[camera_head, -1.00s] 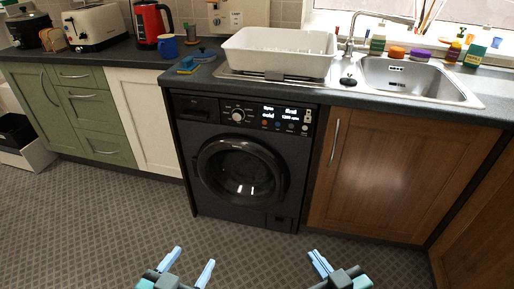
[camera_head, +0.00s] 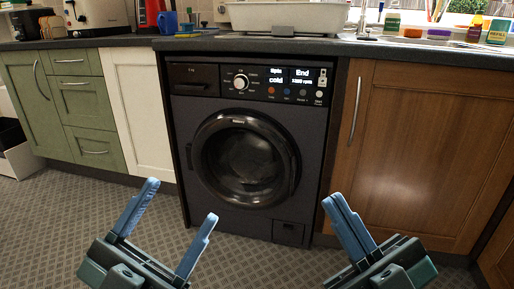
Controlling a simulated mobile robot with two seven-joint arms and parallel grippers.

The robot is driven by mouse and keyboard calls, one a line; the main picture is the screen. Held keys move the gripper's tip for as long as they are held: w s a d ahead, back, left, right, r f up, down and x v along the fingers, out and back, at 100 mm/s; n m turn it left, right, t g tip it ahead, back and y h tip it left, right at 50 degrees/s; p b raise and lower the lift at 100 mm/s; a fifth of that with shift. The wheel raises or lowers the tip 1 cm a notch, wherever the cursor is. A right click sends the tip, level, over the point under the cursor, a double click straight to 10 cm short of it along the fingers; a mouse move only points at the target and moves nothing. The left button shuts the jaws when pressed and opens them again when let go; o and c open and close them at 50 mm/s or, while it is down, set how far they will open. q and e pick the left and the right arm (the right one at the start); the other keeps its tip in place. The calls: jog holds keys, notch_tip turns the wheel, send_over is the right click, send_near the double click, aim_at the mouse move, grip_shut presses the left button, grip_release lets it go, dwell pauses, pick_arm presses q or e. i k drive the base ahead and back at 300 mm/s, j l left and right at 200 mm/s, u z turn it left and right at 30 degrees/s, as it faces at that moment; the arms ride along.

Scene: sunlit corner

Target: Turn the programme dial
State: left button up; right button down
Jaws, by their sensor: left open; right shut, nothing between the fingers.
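The programme dial (camera_head: 240,82) is a round light knob on the control panel of the dark washing machine (camera_head: 183,128), near the middle of the head view. The machine's round door (camera_head: 243,158) is closed. My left gripper (camera_head: 180,213) is open and empty, low in the view, below and left of the dial. My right gripper (camera_head: 340,207) is shut and empty, below and right of the dial. Both are well apart from the machine's panel.
A white cupboard door (camera_head: 140,110) is at left and a wooden cupboard (camera_head: 425,150) at right. Patterned floor lies below, clear in front.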

aim_at(240, 82)
jog(key=i+j+z, duration=0.2)
jog(key=i, duration=0.25)
jog(key=i+j+z, duration=0.25)
jog(key=i, duration=0.2)
jog(key=l, duration=0.1)
